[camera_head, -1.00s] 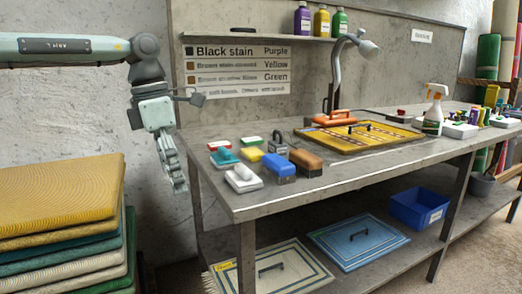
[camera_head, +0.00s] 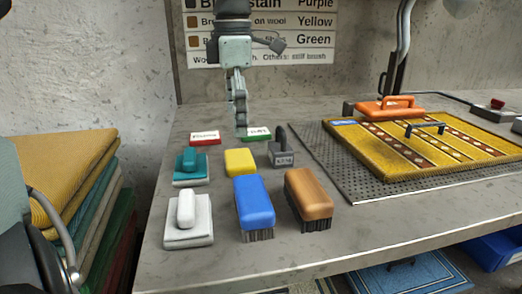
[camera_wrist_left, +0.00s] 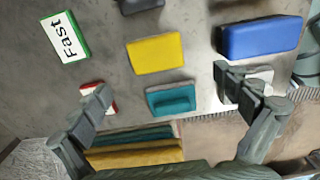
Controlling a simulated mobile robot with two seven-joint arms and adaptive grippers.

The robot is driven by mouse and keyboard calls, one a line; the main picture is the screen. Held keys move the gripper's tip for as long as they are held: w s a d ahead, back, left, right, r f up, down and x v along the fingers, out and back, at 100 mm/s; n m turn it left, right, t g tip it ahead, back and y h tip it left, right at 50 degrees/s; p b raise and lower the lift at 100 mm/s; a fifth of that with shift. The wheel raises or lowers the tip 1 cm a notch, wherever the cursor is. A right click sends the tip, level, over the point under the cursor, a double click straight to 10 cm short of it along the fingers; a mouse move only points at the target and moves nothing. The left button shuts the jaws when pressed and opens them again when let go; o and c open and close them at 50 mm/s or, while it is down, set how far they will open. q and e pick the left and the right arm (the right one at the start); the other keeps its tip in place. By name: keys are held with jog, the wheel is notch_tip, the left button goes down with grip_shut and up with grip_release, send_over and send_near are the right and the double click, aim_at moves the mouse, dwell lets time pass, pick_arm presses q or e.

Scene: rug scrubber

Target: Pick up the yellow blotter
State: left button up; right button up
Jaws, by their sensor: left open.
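The yellow blotter (camera_head: 240,162) is a plain yellow block lying on the grey workbench, behind the blue brush (camera_head: 254,203) and right of the teal blotter (camera_head: 191,167). In the left wrist view the yellow blotter (camera_wrist_left: 155,53) lies beyond my fingertips, near the middle between them. My left gripper (camera_head: 240,122) points down over the bench, behind the yellow blotter in the head view. In the wrist view its two fingers (camera_wrist_left: 163,84) are spread wide with nothing between them held. My right gripper is not in view.
A white blotter (camera_head: 187,219), a brown brush (camera_head: 308,195), a dark weight-like tool (camera_head: 282,150), and red (camera_head: 205,138) and green (camera_head: 258,133) labelled blocks stand close around. A yellow rug (camera_head: 440,150) with an orange tool (camera_head: 388,106) lies right. Folded rugs (camera_head: 62,172) are stacked left.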

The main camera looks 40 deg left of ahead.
aim_at(239, 157)
pick_arm(q)
jog(key=shift+w+f, duration=0.1)
jog(key=shift+f, duration=0.2)
notch_tip(239, 157, down, 6)
jog(key=shift+w+a+f, duration=0.1)
jog(key=shift+a+f, duration=0.05)
jog(key=shift+f, duration=0.4)
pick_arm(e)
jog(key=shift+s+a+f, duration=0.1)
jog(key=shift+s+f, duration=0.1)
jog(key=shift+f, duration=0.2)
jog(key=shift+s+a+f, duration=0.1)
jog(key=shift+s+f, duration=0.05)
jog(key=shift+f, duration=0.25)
pick_arm(q)
jog(key=c, duration=1)
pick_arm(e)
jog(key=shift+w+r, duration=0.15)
pick_arm(q)
jog(key=shift+w, duration=0.1)
jog(key=shift+c, duration=0.2)
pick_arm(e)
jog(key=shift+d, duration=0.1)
pick_arm(q)
notch_tip(239, 157, up, 10)
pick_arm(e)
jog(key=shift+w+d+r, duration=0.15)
